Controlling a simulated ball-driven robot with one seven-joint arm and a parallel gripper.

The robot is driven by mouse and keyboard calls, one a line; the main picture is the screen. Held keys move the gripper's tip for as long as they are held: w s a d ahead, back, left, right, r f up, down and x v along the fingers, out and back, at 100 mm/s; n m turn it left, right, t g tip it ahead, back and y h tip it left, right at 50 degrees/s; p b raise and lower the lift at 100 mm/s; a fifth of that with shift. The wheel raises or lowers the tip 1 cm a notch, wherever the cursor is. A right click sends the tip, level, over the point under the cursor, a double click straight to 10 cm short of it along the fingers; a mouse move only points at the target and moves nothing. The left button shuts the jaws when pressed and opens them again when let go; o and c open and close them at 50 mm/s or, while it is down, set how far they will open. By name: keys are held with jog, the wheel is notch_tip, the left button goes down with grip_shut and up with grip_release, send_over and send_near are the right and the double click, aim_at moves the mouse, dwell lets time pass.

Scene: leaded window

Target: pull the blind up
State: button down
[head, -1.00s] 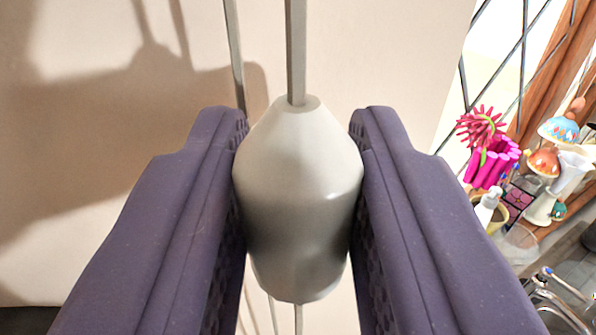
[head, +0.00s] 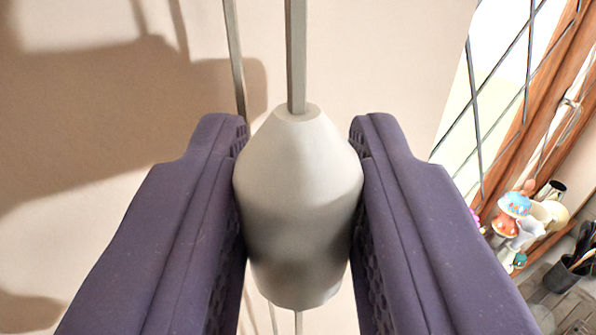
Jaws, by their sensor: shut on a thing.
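A pale grey cord weight (head: 298,205), shaped like a tapered bell, hangs on a flat grey cord (head: 296,55) in the middle of the head view. My gripper (head: 299,150) is shut on this weight, with one purple finger pressed against each side. A second grey cord (head: 234,60) runs beside it on the left, passing behind my left finger. Thin cord ends show below the weight. The blind itself cannot be made out in this view.
A plain beige wall (head: 390,60) is close behind, with my shadow on it. At right are the leaded window (head: 495,85), its wooden frame (head: 545,90), mushroom ornaments (head: 513,206) and a dark utensil pot (head: 563,274). Left of my gripper is clear.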

jog(key=shift+r, duration=0.35)
jog(key=c, duration=0.9)
grip_release()
jog(key=shift+f, duration=0.1)
jog(key=shift+s+f, duration=0.15)
jog(key=shift+s, duration=0.05)
jog(key=s+b, duration=0.1)
jog(key=s, duration=0.1)
jog(key=s+b, duration=0.1)
jog(key=s, duration=0.2)
jog(key=s+b, duration=0.2)
jog(key=shift+s+a, duration=0.15)
jog(key=shift+a, duration=0.15)
